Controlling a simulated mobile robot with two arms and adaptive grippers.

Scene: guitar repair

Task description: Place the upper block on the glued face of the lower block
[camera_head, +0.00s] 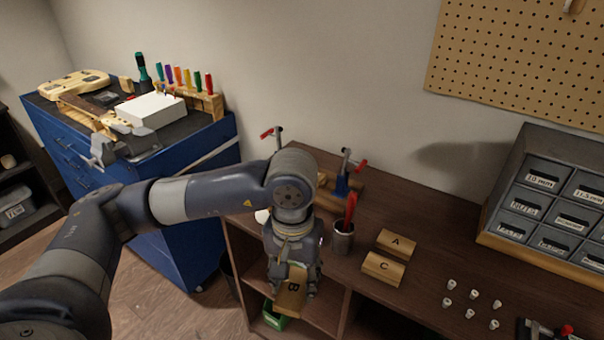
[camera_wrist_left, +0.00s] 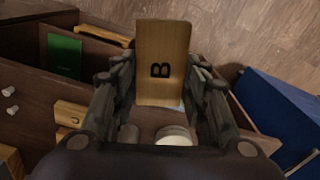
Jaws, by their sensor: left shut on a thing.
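My left gripper (camera_head: 291,285) is shut on a wooden block marked B (camera_head: 290,298), held tilted in front of the bench's front edge. In the left wrist view block B (camera_wrist_left: 163,70) stands out between the two fingers. Two more wooden blocks, A (camera_head: 396,241) and C (camera_head: 383,269), lie apart from the gripper on the bench top, to its right. Block C also shows in the wrist view (camera_wrist_left: 70,113). I cannot tell a glued face on any block. My right gripper is not in view.
A cup with a red-handled tool (camera_head: 343,238) stands left of the blocks on the bench (camera_head: 430,290). Clamps with red handles (camera_head: 346,175) are behind it. Several small white pieces (camera_head: 472,300) lie to the right. A drawer cabinet (camera_head: 548,190) stands at the back right.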

